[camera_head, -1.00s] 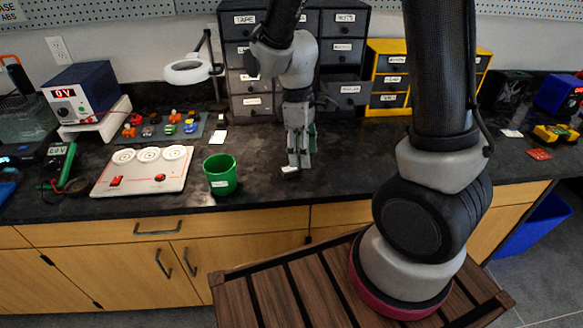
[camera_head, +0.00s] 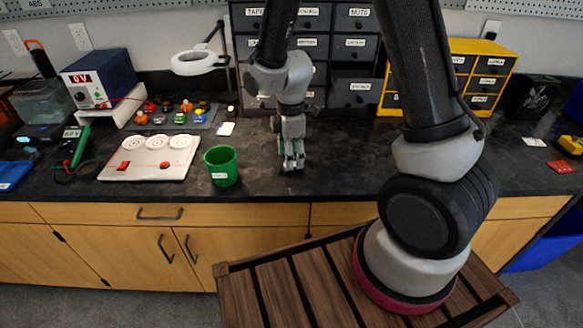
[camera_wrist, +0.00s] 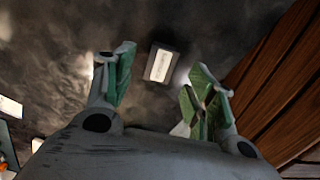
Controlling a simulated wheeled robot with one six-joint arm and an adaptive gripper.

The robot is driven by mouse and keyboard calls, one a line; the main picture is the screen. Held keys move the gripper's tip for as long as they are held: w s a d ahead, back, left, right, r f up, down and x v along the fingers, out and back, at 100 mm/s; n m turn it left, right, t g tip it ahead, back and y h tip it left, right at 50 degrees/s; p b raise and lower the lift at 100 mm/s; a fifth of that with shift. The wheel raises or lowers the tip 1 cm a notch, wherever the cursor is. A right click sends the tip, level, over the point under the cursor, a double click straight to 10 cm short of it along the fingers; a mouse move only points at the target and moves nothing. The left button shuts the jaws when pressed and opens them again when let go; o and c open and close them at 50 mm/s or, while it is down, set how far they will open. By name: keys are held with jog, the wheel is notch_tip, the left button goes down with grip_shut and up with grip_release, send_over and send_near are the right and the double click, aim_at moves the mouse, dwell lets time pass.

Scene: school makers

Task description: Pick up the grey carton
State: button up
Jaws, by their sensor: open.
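A small grey carton (camera_wrist: 161,65) with a pale label on its top shows in the wrist view. It rests on the dark countertop (camera_wrist: 60,60), just ahead of my fingertips and between their lines. My gripper (camera_wrist: 158,78) is open, with one green-padded finger on each side and nothing held. In the head view my gripper (camera_head: 291,165) points down close above the counter, right of the green cup. The carton cannot be made out there, behind or under the fingers.
A green cup (camera_head: 221,167) stands left of my gripper. A white panel with round dials (camera_head: 150,158) lies further left. Labelled drawers (camera_head: 352,90) stand behind. The counter to the right of my gripper is largely clear.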

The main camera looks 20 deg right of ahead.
notch_tip(320, 180, down, 3)
jog(key=shift+a+f, duration=0.1)
jog(key=shift+f, duration=0.05)
jog(key=c, duration=0.9)
